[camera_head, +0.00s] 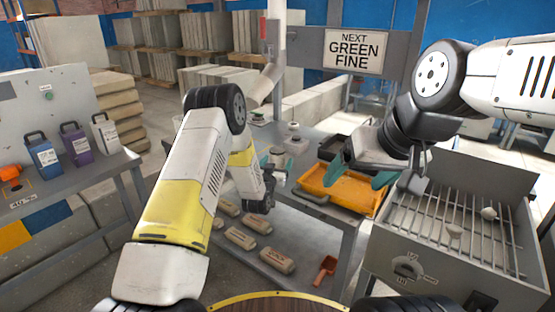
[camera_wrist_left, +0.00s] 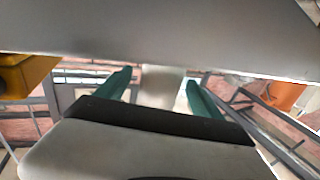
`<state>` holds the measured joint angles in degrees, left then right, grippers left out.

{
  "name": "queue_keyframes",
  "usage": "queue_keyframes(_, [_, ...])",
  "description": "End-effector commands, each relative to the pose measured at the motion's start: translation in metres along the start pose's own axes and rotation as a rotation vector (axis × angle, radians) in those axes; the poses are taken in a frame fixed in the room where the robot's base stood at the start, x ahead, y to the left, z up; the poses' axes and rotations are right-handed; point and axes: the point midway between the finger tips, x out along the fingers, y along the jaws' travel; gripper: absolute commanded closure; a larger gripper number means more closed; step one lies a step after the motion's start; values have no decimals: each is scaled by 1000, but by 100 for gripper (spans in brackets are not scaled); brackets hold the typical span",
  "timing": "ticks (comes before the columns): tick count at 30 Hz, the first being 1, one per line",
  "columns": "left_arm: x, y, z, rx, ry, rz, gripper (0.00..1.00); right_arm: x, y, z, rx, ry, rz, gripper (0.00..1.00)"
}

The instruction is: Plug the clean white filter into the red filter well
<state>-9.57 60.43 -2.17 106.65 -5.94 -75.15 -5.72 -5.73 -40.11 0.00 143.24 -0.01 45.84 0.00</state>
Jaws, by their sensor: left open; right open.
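My left gripper (camera_head: 277,154) is at the far left part of the middle table, partly hidden by its own arm. In the left wrist view its teal fingers (camera_wrist_left: 160,88) are apart. A pale cylindrical thing (camera_wrist_left: 162,78) shows between or beyond them; I cannot tell if it is the filter or if it touches them. A small white capped thing (camera_head: 293,138) stands just right of that gripper in the head view; I cannot tell if it is the clean filter. My right gripper (camera_head: 362,174) is open and empty above the orange tray. I cannot make out a red filter well.
The orange tray (camera_head: 313,183) lies on the middle table, with a dark tray (camera_head: 333,147) behind. A grey grated box (camera_head: 405,250) stands at the right. Several wrapped blocks and a red scoop (camera_head: 325,270) lie on the lower shelf. Jugs stand on the left bench (camera_head: 75,176).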

Motion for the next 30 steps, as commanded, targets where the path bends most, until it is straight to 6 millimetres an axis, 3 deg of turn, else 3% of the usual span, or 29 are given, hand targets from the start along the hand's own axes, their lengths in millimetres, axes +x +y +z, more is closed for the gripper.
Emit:
queue_keyframes(3, [10, 0, 0, 0, 1, 0, 23, 0, 0, 0, 0, 0, 0, 20])
queue_keyframes(10, [10, 0, 0, -1, -1, 0, 23, 0, 0, 0, 0, 0, 0, 20])
queue_keyframes(21, [10, 0, 0, -1, -1, 0, 95, 0, 0, 0, 0, 0, 0, 20])
queue_keyframes(30, [11, 0, -3, -1, 1, 0, 95, 0, 0, 0, 0, 0, 0, 20])
